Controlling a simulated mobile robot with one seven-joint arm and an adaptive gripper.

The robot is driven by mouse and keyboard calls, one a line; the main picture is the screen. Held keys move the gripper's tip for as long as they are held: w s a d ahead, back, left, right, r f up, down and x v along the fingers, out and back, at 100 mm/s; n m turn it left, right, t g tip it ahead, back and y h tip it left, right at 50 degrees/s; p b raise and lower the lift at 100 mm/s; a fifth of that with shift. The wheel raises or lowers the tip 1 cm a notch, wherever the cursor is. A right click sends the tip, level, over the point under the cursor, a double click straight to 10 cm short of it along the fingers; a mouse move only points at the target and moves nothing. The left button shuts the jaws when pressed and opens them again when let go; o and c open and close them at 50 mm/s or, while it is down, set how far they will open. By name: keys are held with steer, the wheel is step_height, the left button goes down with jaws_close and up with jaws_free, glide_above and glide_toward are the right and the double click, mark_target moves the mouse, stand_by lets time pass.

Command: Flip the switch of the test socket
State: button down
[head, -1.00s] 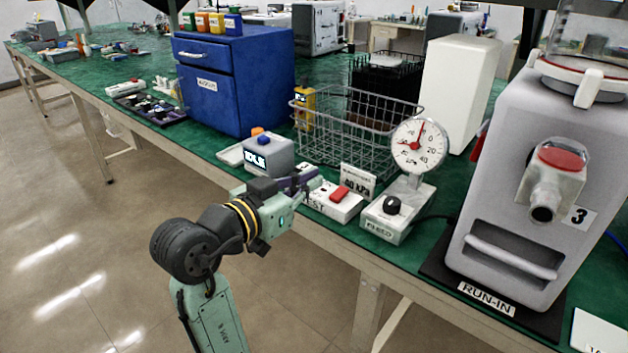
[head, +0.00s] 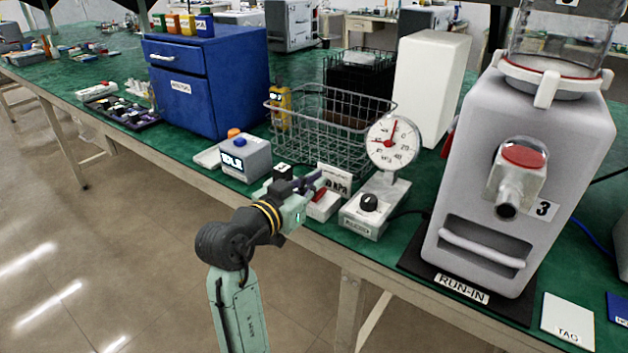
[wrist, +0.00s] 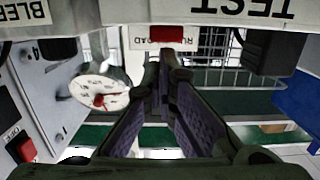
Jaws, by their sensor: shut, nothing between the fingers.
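The test socket is a white box (head: 318,213) at the bench's front edge, with a red switch (head: 322,197) on top. In the head view my gripper partly covers it. In the wrist view, which is upside down, the box's TEST face (wrist: 200,12) fills the top and the red switch (wrist: 166,34) shows just past the fingertips. My gripper (head: 318,178) is shut and empty, its fingertips close to the switch; its fingers also show in the wrist view (wrist: 172,62). I cannot tell whether the fingertips touch the switch.
The bleed box (head: 362,224) with black knob and dial gauge (head: 392,143) stands close on the right. A grey display box (head: 245,160) is on the left. A wire basket (head: 330,130) is behind. The large run-in machine (head: 520,150) stands further right.

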steer(key=shift+r+p, duration=0.1)
steer(key=shift+p, duration=0.2)
steer(key=shift+w+d+g+p, duration=0.15)
steer(key=shift+g+p, duration=0.15)
steer(key=shift+p, duration=0.35)
steer(key=shift+w+d+g+y+p, duration=0.15)
steer(key=shift+g+y+p, duration=0.4)
steer(key=shift+p, duration=0.4)
steer(key=shift+w+f, duration=0.15)
steer(key=shift+f, duration=0.2)
steer(key=shift+d, duration=0.1)
